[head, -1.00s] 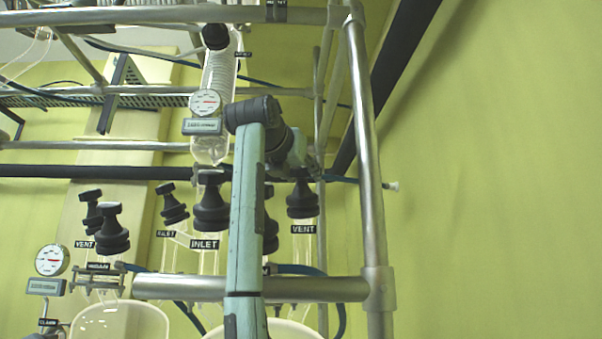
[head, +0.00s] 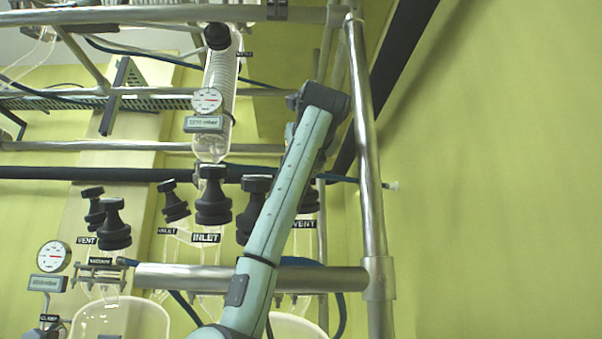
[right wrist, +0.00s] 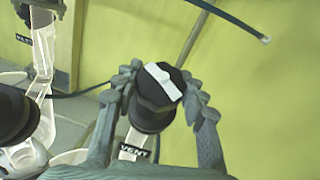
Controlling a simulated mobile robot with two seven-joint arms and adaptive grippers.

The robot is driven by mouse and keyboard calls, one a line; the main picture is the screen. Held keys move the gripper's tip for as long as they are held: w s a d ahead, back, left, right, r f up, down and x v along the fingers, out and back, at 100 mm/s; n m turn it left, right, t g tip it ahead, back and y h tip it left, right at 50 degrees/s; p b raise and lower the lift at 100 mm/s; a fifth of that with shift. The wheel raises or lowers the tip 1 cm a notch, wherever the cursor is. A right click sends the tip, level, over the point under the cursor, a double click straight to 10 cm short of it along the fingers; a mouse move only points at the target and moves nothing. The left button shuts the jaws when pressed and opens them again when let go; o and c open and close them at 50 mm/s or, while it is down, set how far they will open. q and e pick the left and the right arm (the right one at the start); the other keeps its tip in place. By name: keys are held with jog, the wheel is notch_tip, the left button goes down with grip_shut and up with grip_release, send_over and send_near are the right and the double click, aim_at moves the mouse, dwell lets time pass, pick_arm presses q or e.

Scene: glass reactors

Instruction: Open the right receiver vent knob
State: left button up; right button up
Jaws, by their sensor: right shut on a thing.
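The right receiver vent knob (right wrist: 152,112) is black with a white bar across its top. It stands above a VENT label (right wrist: 134,150) in the right wrist view. My right gripper (right wrist: 158,90) has one finger on each side of the knob and is shut on it. In the head view only a dark part of this knob (head: 311,201) shows beside my arm, above its VENT label (head: 304,224). My right arm covers the rest, and the gripper is hidden there. My left gripper is not in view.
Several other black knobs stand left of my arm, including an INLET knob (head: 213,197) and another VENT knob (head: 113,226). A metal upright (head: 368,160) stands close right of my arm. A horizontal rail (head: 190,277) runs below the knobs. A gauge (head: 207,101) hangs above.

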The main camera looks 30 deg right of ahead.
jog(key=shift+n+t+y, duration=0.4)
jog(key=shift+n+y, duration=0.9)
jog(key=o, duration=1.2)
jog(key=shift+r, duration=0.1)
notch_tip(320, 180, up, 10)
jog(key=shift+f, duration=0.1)
